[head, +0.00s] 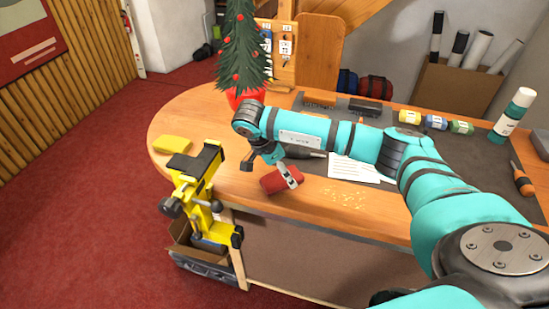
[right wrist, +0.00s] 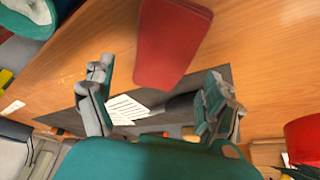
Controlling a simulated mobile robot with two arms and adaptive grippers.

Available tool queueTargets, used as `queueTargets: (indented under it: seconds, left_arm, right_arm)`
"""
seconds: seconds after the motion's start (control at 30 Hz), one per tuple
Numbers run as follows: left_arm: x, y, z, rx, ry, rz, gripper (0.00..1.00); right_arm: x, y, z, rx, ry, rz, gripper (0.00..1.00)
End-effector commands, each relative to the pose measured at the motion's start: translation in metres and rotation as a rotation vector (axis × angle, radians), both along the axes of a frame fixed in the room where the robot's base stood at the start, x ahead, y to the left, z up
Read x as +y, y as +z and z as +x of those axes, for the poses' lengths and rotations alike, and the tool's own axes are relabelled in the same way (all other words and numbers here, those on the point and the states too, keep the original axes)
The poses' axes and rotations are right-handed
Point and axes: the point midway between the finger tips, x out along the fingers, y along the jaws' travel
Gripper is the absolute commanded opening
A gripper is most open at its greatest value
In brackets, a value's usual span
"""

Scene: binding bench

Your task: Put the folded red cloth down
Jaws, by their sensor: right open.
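The folded red cloth (head: 273,182) is at the front edge of the wooden bench top (head: 330,205), left of the middle. In the right wrist view the gripper's fingers (right wrist: 158,80) stand wide apart with gaps beside the cloth. I cannot tell whether the cloth lies fully flat. My left gripper is not in view.
A yellow clamp (head: 198,190) stands at the bench's left front, near a yellow block (head: 172,144). A small Christmas tree (head: 241,55) stands behind my arm. Small brass pieces (head: 343,195) lie right of the cloth. A dark mat (head: 480,173) holds jars and paper (head: 353,169).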

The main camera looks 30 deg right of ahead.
Motion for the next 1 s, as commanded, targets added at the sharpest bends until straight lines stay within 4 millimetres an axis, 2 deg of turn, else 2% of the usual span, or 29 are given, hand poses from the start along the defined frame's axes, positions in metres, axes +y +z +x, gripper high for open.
queueTargets:
  seconds: [0.03, 0.2, 0.3, 0.4, 0.6, 1.0]
  left_arm:
    - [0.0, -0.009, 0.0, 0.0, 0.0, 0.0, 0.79]
    - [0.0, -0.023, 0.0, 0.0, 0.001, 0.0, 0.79]
    - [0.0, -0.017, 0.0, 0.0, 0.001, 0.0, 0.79]
    - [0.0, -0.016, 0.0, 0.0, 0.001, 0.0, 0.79]
    - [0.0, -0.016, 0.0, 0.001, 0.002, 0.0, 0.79]
    - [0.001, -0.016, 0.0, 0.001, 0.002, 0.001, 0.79]
  right_arm:
    - [0.005, 0.007, 0.003, -0.008, 0.003, 0.001, 0.87]
    - [0.019, 0.043, 0.003, -0.007, 0.003, 0.0, 0.87]
    - [0.026, 0.066, 0.004, -0.008, 0.002, -0.001, 0.87]
    - [0.031, 0.078, 0.004, -0.006, 0.001, -0.002, 0.87]
    - [0.036, 0.088, 0.004, -0.002, 0.001, 0.0, 0.87]
    - [0.036, 0.088, 0.003, -0.001, 0.0, 0.001, 0.87]
